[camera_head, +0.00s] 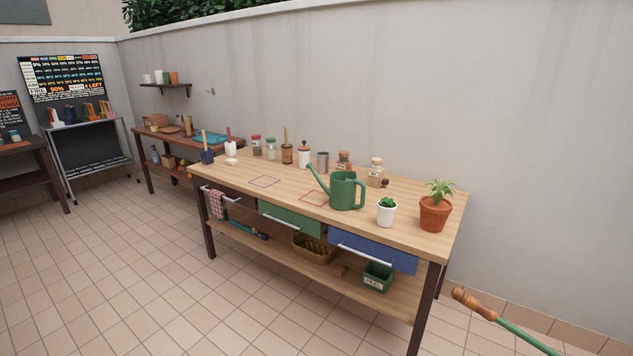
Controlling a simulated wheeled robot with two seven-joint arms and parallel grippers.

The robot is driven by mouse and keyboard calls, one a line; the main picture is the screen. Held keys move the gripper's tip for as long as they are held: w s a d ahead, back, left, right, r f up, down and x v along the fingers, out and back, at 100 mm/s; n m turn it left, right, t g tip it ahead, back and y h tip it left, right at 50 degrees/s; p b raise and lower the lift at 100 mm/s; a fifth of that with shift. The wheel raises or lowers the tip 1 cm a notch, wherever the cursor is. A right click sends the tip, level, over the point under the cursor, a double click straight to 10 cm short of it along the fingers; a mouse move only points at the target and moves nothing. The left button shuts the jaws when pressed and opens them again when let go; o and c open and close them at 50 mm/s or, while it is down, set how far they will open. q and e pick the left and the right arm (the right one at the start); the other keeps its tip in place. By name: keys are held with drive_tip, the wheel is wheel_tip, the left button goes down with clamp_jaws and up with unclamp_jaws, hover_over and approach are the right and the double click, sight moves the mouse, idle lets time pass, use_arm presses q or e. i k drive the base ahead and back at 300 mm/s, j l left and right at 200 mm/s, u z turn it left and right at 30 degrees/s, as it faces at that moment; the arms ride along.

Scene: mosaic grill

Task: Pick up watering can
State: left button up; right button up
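The green watering can (347,190) stands upright on the wooden workbench (415,216), right of the bench's middle. Its spout points up and to the left, and its handle is on the right side. Neither of my grippers is in view, and nothing is touching the can.
A small white pot (386,214) and a terracotta pot (435,214) stand right of the can. Jars and canisters (323,161) line the bench's back. Drawers (372,249) sit under its front edge. A wooden-handled tool (473,304) shows at lower right. The tiled floor (140,275) in front is clear.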

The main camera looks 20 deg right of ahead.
sight(342, 191)
drive_tip(key=i+z, duration=0.2)
drive_tip(key=i, duration=0.2)
drive_tip(key=i+j+z, duration=0.2)
drive_tip(key=i, duration=0.2)
drive_tip(key=i+j+z, duration=0.2)
drive_tip(key=i, duration=0.2)
drive_tip(key=i+j+z, duration=0.2)
drive_tip(key=i, duration=0.2)
